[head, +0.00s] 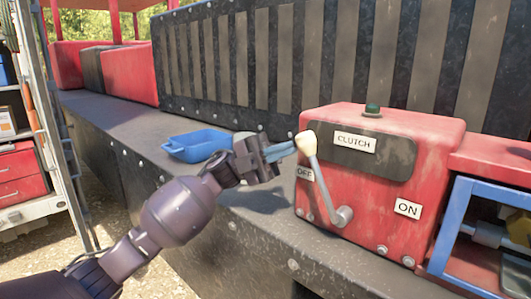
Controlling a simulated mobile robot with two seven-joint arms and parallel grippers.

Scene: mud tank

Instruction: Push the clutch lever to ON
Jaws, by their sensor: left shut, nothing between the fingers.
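The clutch box (385,215) is red, with a black plate labelled CLUTCH and a dark green knob or lamp on top. Its clutch lever (327,185) is a grey rod rising from a pivot low on the front to a cream knob (306,143). The lever leans up and left, beside the OFF label (305,174). My right gripper is not in view.
A blue tray (197,146) sits on the dark ledge (120,120) behind my left arm. A black slatted panel (270,60) rises behind the box. A blue-framed case (450,235) stands at the right. A shelf rack with red drawers (22,172) is at the far left.

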